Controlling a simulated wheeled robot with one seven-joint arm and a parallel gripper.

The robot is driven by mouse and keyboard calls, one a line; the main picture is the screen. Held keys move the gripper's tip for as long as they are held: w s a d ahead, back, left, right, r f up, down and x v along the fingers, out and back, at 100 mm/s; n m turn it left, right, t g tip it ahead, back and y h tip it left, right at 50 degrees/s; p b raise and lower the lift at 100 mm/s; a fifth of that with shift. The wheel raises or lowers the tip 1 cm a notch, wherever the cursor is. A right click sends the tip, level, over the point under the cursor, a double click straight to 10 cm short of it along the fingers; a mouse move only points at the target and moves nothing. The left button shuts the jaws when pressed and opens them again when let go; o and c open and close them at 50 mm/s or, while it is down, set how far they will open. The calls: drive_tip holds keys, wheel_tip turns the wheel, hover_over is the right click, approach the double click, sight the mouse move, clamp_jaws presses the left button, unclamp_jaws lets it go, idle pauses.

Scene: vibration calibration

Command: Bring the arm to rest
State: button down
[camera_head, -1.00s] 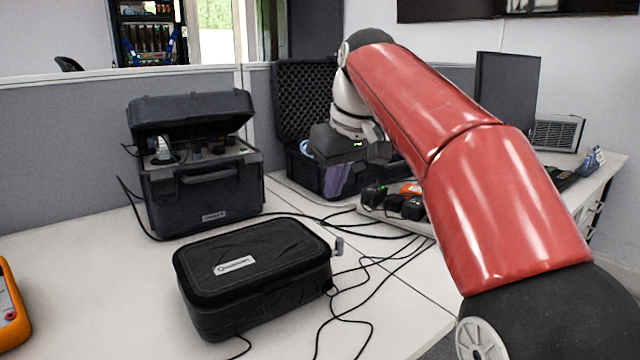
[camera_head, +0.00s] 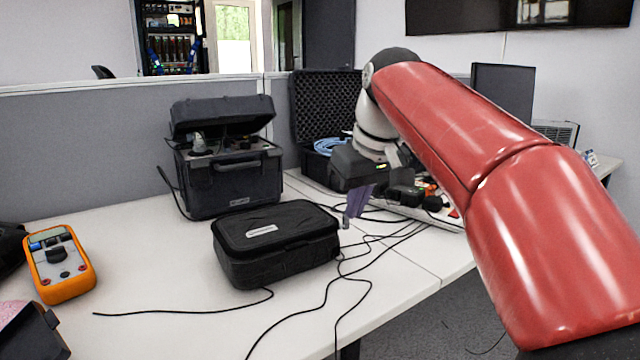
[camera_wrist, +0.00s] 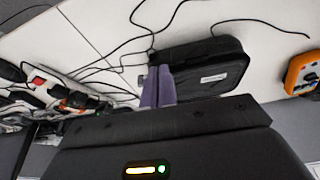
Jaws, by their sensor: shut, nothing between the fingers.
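My red arm reaches in from the right in the head view. My gripper (camera_head: 356,203) has purple fingers and points down near the right end of a black zip case (camera_head: 276,243) on the white desk. In the wrist view the gripper (camera_wrist: 158,84) shows its fingers together, with nothing between them. The black case (camera_wrist: 210,68) lies just behind the fingertips there. I cannot tell whether the fingers touch it.
A black equipment box (camera_head: 229,182) with a raised lid stands behind the case. An open foam-lined case (camera_head: 325,112) is further back. An orange meter (camera_head: 60,264) lies at left. A power strip (camera_head: 440,212) with plugs and loose black cables crosses the desk's right part.

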drive_tip(key=s+d+f+m+t+h, duration=0.1)
drive_tip(key=s+d+f+m, duration=0.2)
drive_tip(key=s+f, duration=0.7)
drive_tip(key=s+d+f+m+t, duration=0.1)
drive_tip(key=s+d+f+m, duration=0.2)
drive_tip(key=s+d+f, duration=0.3)
drive_tip(key=s+f, duration=0.5)
drive_tip(key=s, duration=0.1)
drive_tip(key=shift+d+f+h, duration=0.15)
drive_tip(key=shift+d+h, duration=0.1)
drive_tip(key=shift+h, duration=0.15)
